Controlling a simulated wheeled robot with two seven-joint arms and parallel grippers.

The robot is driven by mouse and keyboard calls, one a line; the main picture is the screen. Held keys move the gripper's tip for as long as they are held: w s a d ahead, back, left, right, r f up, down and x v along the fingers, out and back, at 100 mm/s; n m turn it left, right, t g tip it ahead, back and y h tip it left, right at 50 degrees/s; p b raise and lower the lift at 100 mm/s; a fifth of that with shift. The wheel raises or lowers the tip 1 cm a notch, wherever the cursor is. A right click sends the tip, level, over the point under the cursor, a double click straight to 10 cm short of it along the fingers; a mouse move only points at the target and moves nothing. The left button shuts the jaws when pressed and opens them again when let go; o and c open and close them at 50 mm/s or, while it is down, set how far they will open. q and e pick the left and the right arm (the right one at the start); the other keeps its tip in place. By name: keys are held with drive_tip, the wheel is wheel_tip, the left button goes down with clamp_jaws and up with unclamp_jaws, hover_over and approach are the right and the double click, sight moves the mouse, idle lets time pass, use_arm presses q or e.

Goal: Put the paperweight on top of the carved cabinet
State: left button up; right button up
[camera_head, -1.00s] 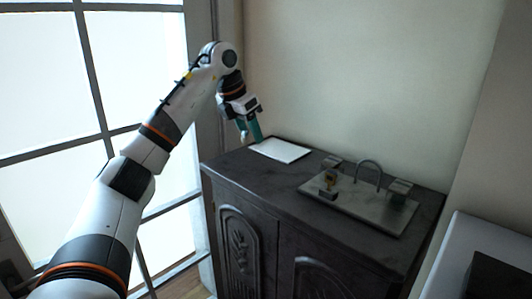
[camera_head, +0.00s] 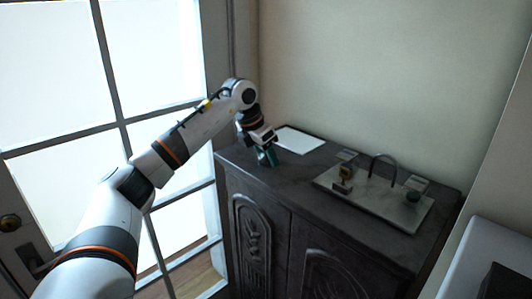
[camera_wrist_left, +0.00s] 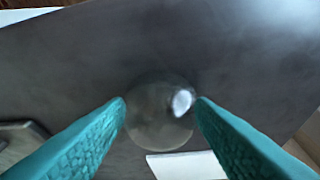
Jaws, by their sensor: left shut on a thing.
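The dark carved cabinet (camera_head: 300,188) stands against the wall, with its top visible and carved arches on its front doors. My left gripper (camera_head: 266,158), with teal fingers, points down low over the left end of the cabinet top. In the left wrist view, the clear round glass paperweight (camera_wrist_left: 160,118) with a bright highlight sits between the fingertips. My left gripper is shut on it. The cabinet top (camera_wrist_left: 150,50) shows beneath it; I cannot tell whether the paperweight touches it. In the head view the paperweight is not distinct. My right gripper is not in view.
A white sheet (camera_head: 300,141) lies behind the gripper on the cabinet top. A grey tray (camera_head: 372,205) with a small yellow item, an arch and a dark green round object lies to the right. Bare cabinet top lies between. A glazed door (camera_head: 60,70) is at left.

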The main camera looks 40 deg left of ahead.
use_arm(q)
drive_tip(key=shift+d+f, duration=0.1)
drive_tip(key=o, duration=1.1)
drive_tip(key=shift+o, duration=0.2)
drive_tip(key=shift+r, duration=0.25)
drive_tip(key=b+v, duration=0.1)
drive_tip(key=v, duration=1)
drive_tip(key=shift+r+b, duration=0.4)
drive_tip(key=shift+s, duration=0.1)
